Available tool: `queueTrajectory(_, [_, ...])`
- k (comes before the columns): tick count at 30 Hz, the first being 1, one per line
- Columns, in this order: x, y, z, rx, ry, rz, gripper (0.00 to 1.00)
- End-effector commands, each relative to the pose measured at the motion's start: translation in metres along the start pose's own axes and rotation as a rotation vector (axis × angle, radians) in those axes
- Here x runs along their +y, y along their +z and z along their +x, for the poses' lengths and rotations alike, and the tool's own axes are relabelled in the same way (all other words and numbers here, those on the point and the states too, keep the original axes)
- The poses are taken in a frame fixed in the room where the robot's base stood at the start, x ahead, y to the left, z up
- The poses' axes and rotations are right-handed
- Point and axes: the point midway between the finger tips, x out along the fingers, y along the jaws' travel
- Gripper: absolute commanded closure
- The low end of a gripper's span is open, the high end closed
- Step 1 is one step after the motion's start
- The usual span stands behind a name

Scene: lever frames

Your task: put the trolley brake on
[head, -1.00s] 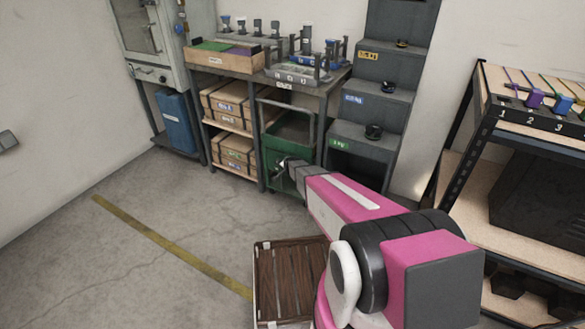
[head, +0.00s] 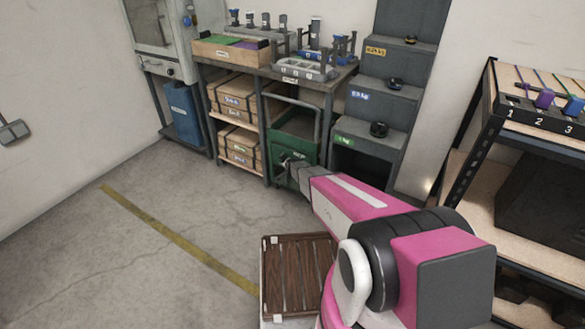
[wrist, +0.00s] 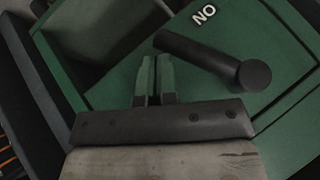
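The green trolley (head: 297,128) stands under the workbench, with its grey push handle raised. Its green face fills most of the wrist view (wrist: 110,90). A dark brake lever (wrist: 205,55) with a round knob end lies across that face, slanting down to the right. My gripper's two greenish fingers (wrist: 155,78) are close together with a thin dark gap, just below the lever's left end. Nothing shows between them. Whether they touch the lever cannot be told. In the head view my gripper (head: 287,164) is small at the trolley's front.
Grey steps (head: 372,145) with dark weights stand right of the trolley. Shelves with wooden crates (head: 235,97) stand left of it. A slatted wooden platform (head: 298,275) is in front, and a shelf rack (head: 470,170) is at right. The floor at left is clear.

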Motion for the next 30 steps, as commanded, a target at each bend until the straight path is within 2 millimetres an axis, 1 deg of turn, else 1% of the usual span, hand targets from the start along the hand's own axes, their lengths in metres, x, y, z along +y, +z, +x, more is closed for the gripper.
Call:
queueTrajectory(3, [-0.001,0.003,0.007,0.000,0.000,-0.001,1.00])
queueTrajectory(9, [-0.002,0.007,0.012,0.000,0.000,-0.001,1.00])
queueTrajectory(30, [-0.004,0.010,0.016,-0.001,0.000,-0.001,1.00])
